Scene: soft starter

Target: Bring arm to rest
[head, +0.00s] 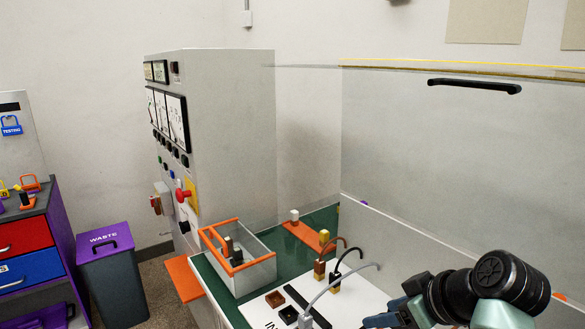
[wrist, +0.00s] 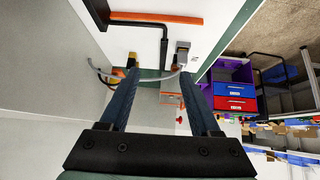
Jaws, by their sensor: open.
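My gripper (wrist: 157,95) is open in the wrist view, its two dark fingers apart. No object is clearly held between them; a thin grey cable (wrist: 150,78) shows behind the fingertips. In the head view my arm (head: 490,290) comes in at the lower right, over the right side of the bench. The gripper's dark fingers there are partly cut off by the bottom edge, near the white board (head: 262,312).
A clear orange-rimmed box (head: 260,272) holds small parts on the green bench top (head: 318,217). Coloured plugs with curved cables (head: 334,283) stand near my arm. A meter cabinet (head: 235,130) rises behind. A waste bin (head: 112,285) and drawers (head: 28,235) stand at left.

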